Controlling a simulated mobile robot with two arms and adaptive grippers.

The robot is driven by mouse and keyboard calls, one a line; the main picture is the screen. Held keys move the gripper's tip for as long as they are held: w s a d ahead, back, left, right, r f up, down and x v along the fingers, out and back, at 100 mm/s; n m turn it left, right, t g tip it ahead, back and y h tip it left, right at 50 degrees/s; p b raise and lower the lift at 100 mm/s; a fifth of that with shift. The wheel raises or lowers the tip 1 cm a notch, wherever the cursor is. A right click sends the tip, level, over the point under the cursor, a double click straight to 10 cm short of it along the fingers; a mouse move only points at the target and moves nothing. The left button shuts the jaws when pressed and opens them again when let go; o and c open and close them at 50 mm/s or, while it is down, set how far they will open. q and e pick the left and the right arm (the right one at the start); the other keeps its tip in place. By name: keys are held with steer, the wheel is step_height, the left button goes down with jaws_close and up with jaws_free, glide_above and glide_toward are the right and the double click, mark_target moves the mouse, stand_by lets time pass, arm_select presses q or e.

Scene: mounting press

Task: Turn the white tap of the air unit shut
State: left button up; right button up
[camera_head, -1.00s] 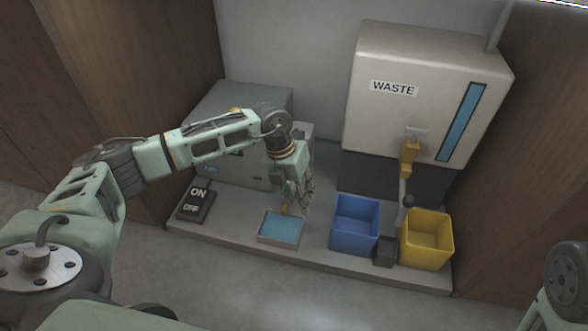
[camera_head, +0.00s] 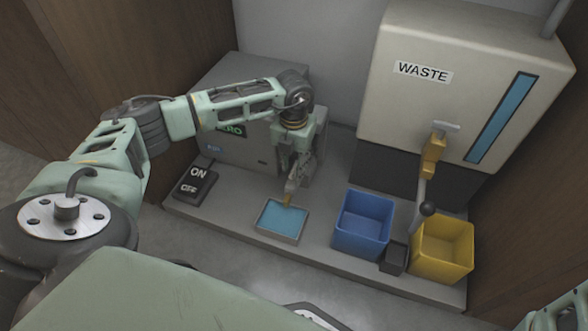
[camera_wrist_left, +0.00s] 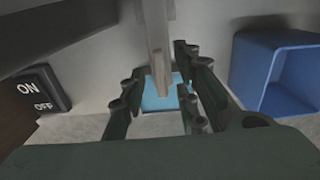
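My left gripper (camera_head: 296,180) is in front of the grey cabinet (camera_head: 232,128), above the back edge of a shallow blue-floored tray (camera_head: 281,219). In the left wrist view its fingers (camera_wrist_left: 160,100) are spread apart. A pale upright bar with a tan lower end (camera_wrist_left: 161,73) shows between or beyond them; I cannot tell whether they touch it. In the head view an orange-tan tip (camera_head: 287,200) shows just below the gripper. The WASTE tank (camera_head: 470,90) carries a brass tap (camera_head: 432,158) with a whitish handle (camera_head: 445,127). No white tap is clearly recognisable on the grey cabinet.
A black ON/OFF switch (camera_head: 196,182) lies left of the tray. A blue bin (camera_head: 362,226), a small dark box (camera_head: 393,258) and a yellow bin (camera_head: 442,250) stand to the right. Wooden walls flank the bench.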

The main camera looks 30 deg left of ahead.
arm_select(q)
steer(key=shift+f, duration=0.3)
jaws_close()
stand_by(0.4)
